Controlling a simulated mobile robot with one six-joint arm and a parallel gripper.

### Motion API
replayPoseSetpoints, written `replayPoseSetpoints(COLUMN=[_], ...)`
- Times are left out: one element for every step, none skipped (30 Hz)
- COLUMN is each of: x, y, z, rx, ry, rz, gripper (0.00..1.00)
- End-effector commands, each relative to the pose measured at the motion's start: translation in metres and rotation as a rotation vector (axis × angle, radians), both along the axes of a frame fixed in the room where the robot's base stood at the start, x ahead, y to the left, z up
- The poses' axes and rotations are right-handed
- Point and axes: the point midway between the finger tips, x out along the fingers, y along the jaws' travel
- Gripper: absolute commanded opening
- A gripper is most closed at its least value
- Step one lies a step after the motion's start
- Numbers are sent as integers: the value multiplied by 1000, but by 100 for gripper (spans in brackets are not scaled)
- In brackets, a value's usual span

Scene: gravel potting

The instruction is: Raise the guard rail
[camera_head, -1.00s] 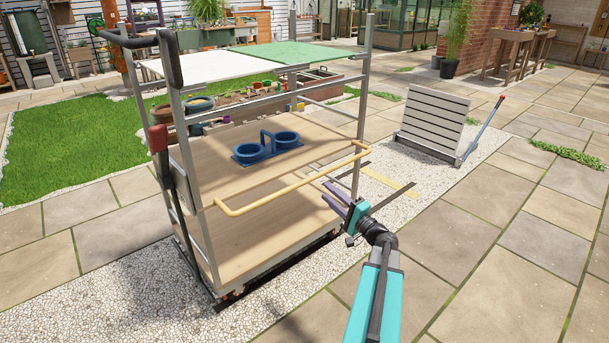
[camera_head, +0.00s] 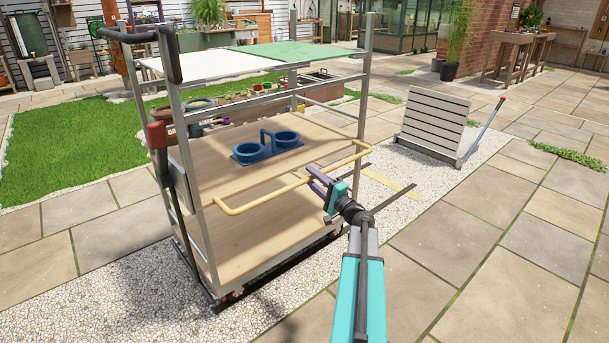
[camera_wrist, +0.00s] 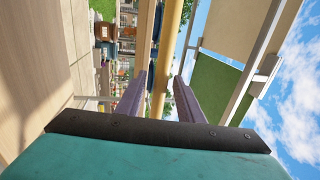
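The guard rail is a yellow bar (camera_head: 262,193) with bent ends, mounted across the near side of a grey-framed cart at about the height of its middle shelf. It sits low, just outside the edge of that shelf. My gripper (camera_head: 316,179) is at the rail, right of its middle, with its purple fingers pointing at the cart. In the wrist view the rail (camera_wrist: 166,50) runs upright in the picture between the two open fingers (camera_wrist: 158,92). No finger is clearly pressed on it. Whether the rail is fully between the fingertips or just beyond them is hard to tell.
The cart's middle wooden shelf (camera_head: 215,165) carries a blue two-cup holder (camera_head: 267,148). White and green panels top the cart. A red-handled lever (camera_head: 157,137) is on its left post. A slatted board (camera_head: 433,119) stands at the right. Paving near my arm is clear.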

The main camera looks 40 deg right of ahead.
Motion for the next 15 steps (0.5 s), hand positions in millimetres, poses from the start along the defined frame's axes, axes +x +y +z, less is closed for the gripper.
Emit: replayPoseSetpoints(x=[9,12,17,21,24,27,30,32,34,35,36,37,38,38,38], y=[-1,-2,-2,-2,-2,-3,-3,-3,-3,-3,-3,-3,-3,-3,-3], z=[0,1,3,3,4,4,5,6,6,7,7,7,8,8,8], rx=[0,-1,0,0,0,0,0,1,1,1,1,1,1,1,1], ry=[-1,-2,-1,-1,-1,-1,-1,-1,-1,-1,0,0,0,0,0], rz=[2,2,2,2,1,1,1,1,1,1,0,0,0,0,0], gripper=[34,34,34,34,34,34,34,34,34,34,34,34,34,34,34])
